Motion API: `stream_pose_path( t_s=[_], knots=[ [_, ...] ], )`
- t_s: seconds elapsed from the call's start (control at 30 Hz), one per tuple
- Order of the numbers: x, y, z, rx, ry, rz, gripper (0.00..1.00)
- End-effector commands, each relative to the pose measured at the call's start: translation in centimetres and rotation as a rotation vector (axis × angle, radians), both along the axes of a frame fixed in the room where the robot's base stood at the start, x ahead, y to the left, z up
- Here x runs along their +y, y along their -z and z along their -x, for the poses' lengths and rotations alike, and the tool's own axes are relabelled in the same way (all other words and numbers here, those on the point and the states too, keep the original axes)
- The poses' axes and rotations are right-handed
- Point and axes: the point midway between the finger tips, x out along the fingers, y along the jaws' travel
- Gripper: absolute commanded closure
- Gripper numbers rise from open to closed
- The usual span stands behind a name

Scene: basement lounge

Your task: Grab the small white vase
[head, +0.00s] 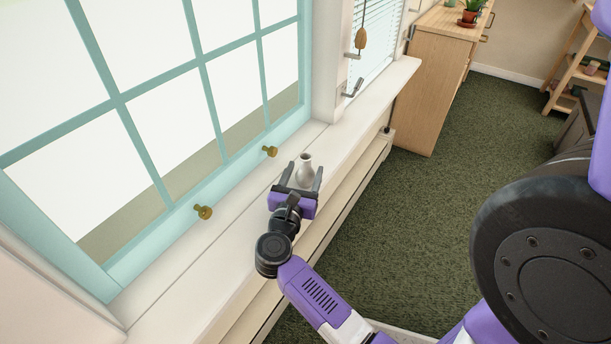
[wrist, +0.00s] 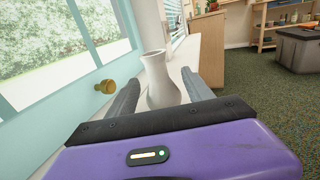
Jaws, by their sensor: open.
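The small white vase (head: 305,168) stands upright on the white window sill (head: 340,128) in the head view. It has a narrow neck and a flared rim. In the wrist view the vase (wrist: 160,80) is straight ahead, between the two grey fingers. My gripper (head: 303,176) is open over the sill, with a finger on either side of the vase. I cannot tell whether either finger touches it. The vase's lower part is partly hidden by my gripper in the head view.
The teal window frame (head: 130,125) with brass knobs (head: 203,212) runs close along the left of the sill. A wooden cabinet (head: 437,80) with a potted plant (head: 471,12) stands beyond. A wooden pull (head: 360,40) hangs by the blinds. Green carpet (head: 420,230) lies open to the right.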

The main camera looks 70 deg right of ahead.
Motion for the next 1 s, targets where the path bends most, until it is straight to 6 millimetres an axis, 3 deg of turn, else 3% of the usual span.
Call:
stream_pose_path(
  t_s=[0.3, 0.57, 0.67, 0.9, 1.0],
  knots=[
    [-4.2, -0.1, -0.3, 0.002, 0.002, 0.002, 0.4],
    [-4.8, -0.1, -0.4, 0.002, -0.001, 0.001, 0.4],
    [-4.8, -0.1, -0.4, 0.002, -0.001, 0.001, 0.54],
    [-4.7, -0.1, -0.4, 0.002, -0.001, 0.001, 1.0],
    [-4.7, -0.2, -0.4, 0.002, -0.001, 0.002, 1.0]
  ],
)
